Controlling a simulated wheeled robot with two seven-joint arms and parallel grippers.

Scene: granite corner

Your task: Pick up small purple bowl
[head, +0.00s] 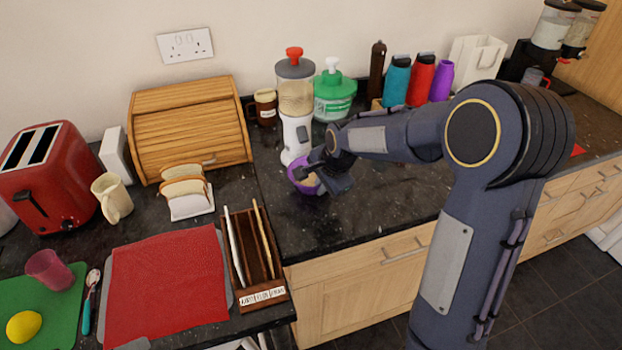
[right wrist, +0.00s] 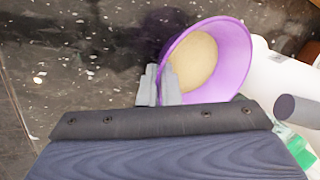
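The small purple bowl (head: 299,184) is on or just above the dark counter in front of the white dispenser, with beige contents or a beige inside. It also shows in the right wrist view (right wrist: 237,55), tilted in the picture. My right gripper (head: 318,177) reaches it from the right. In the right wrist view its two grey fingers (right wrist: 160,84) are close together, one outside and one inside the bowl, with the bowl's wall between them. I cannot tell whether the bowl touches the counter. My left gripper is not in view.
The dispenser (head: 296,130) stands right behind the bowl, with a green-lidded container (head: 334,97) beside it. A wooden bread bin (head: 190,125) and a wooden rack (head: 255,255) stand to the left. Open counter (head: 350,215) lies right and in front.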

